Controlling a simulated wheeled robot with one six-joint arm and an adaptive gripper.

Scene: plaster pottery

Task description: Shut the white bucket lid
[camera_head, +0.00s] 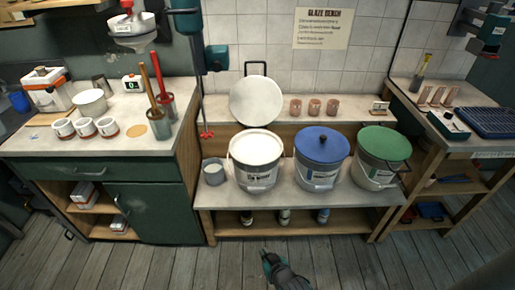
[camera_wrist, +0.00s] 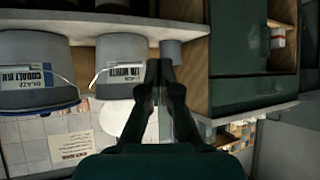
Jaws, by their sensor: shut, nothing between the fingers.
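The white bucket (camera_head: 252,180) stands on the bench top in the head view, filled with a pale glaze. Its round white lid (camera_head: 256,102) stands open and upright behind it, with a dark handle on its top edge. My gripper (camera_head: 270,260) is low in front of the bench, apart from the bucket and lid, shut and empty. The wrist view is upside down; the white bucket (camera_wrist: 122,60) and part of the lid (camera_wrist: 125,118) show left of the shut fingers (camera_wrist: 158,68).
A blue-lidded bucket (camera_head: 320,157) and a green-lidded bucket (camera_head: 381,160) stand to the right. A small grey pail (camera_head: 214,172) stands to the left, close to the white bucket. Several clay cups (camera_head: 314,107) stand on the shelf behind. The floor (camera_head: 150,262) in front is clear.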

